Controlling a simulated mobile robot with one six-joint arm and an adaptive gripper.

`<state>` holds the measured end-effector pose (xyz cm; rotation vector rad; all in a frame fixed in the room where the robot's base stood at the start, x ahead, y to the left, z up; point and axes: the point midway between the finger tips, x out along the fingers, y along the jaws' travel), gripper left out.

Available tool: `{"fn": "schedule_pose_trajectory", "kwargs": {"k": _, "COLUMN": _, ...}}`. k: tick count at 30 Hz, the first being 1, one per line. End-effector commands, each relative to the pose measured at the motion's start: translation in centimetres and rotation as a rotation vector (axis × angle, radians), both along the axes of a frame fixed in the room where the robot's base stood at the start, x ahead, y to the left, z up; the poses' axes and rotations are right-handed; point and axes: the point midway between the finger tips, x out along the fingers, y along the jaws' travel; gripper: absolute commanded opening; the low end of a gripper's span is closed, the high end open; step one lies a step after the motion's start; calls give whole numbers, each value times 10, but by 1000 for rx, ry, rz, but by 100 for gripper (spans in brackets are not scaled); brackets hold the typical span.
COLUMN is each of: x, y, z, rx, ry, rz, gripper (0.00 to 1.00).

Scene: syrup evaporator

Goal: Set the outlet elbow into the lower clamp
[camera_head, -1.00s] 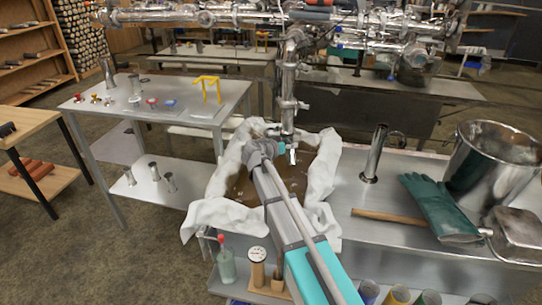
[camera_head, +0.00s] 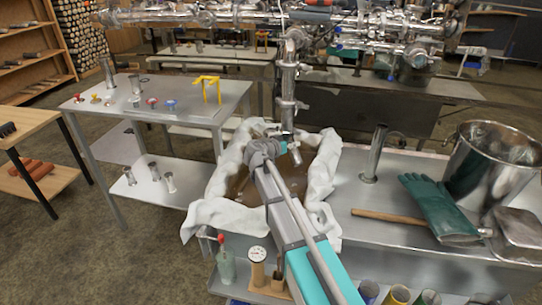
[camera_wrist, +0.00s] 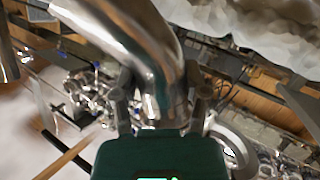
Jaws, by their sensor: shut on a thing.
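My gripper (camera_head: 285,146) is at the far end of my arm, over the cloth-lined basin, just below the hanging pipe. In the wrist view, its two fingers (camera_wrist: 161,108) are shut on a shiny curved metal tube, the outlet elbow (camera_wrist: 150,45). A small bright part of the elbow (camera_head: 296,157) shows beside the gripper in the head view. The vertical steel pipe (camera_head: 288,84) comes down from the manifold and bears ring-like fittings; the lower one (camera_head: 288,104) may be the lower clamp. I cannot tell whether the elbow touches the pipe's bottom end.
White cloth (camera_head: 322,175) drapes the basin's rim around my arm. To the right, a steel bench carries an upright tube (camera_head: 374,155), a green glove (camera_head: 440,208) and a large pot (camera_head: 490,165). A metal table (camera_head: 185,90) with small parts stands at the left.

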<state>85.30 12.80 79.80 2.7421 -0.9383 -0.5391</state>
Motion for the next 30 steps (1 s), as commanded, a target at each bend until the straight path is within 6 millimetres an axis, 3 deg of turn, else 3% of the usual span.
{"fn": "schedule_pose_trajectory", "kwargs": {"k": 14, "x": 0, "y": -2, "z": 2, "rx": 0, "ry": -8, "rz": -3, "gripper": 0}}
{"fn": "schedule_pose_trajectory", "kwargs": {"k": 30, "x": 2, "y": 2, "z": 4, "rx": 121, "ry": -80, "rz": -1, "gripper": 0}}
